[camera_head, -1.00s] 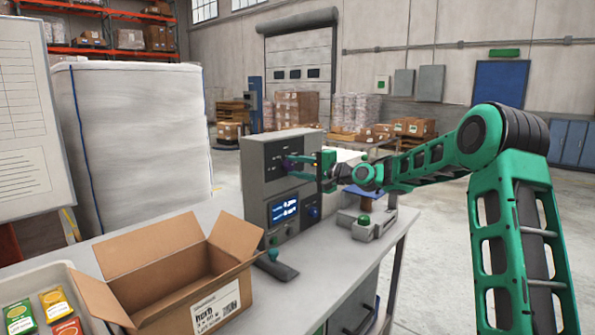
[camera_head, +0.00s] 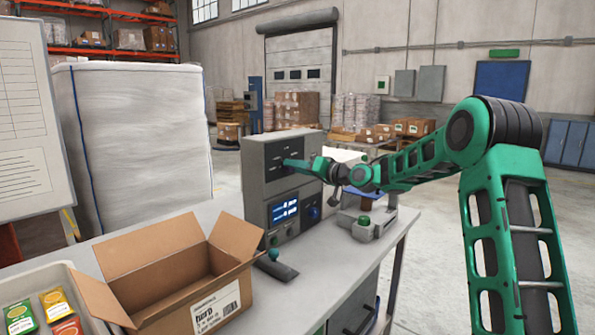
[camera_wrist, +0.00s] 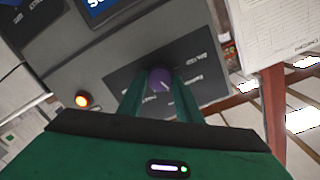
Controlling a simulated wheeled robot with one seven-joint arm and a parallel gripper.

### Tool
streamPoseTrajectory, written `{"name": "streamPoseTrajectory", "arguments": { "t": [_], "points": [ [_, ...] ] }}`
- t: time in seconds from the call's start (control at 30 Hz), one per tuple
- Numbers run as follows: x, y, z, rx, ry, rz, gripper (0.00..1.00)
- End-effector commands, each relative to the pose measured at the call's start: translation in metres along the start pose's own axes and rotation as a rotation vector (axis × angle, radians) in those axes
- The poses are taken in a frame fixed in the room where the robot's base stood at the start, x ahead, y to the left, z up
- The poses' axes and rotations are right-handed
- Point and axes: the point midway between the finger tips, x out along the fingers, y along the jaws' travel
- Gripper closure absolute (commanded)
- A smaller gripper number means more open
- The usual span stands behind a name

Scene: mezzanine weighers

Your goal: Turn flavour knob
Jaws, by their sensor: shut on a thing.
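The flavour knob (camera_wrist: 159,79) is a purple round knob with a pale pointer line, on a dark label plate (camera_wrist: 190,62) of the grey control box. My gripper (camera_wrist: 160,92) has its two green fingers on either side of the knob and is shut on it. In the head view my gripper (camera_head: 292,163) reaches the upper front of the control box (camera_head: 262,205) from the right. The knob is hidden there behind the fingers. The lettering around the knob is too small and tilted to read. A blue-lit display (camera_head: 284,211) is below it.
An open cardboard box (camera_head: 180,275) stands in front of the control box on the bench (camera_head: 335,262). A tray (camera_head: 35,285) with colourful packets is at the lower left. A small device with a green button (camera_head: 364,220) stands right of the box. An orange lamp (camera_wrist: 82,100) glows on the panel.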

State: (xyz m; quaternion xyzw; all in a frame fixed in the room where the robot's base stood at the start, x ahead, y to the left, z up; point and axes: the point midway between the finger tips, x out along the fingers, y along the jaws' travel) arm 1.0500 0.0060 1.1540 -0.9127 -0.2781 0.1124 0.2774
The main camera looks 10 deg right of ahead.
Motion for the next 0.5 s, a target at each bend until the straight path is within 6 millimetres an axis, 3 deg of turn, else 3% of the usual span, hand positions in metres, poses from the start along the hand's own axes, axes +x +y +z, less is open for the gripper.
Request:
{"name": "streamPoseTrajectory", "arguments": {
  "t": [0.5],
  "points": [
    [0.0, 0.006, 0.0086, -0.483, 0.008, 0.022, 0.91]
  ]
}}
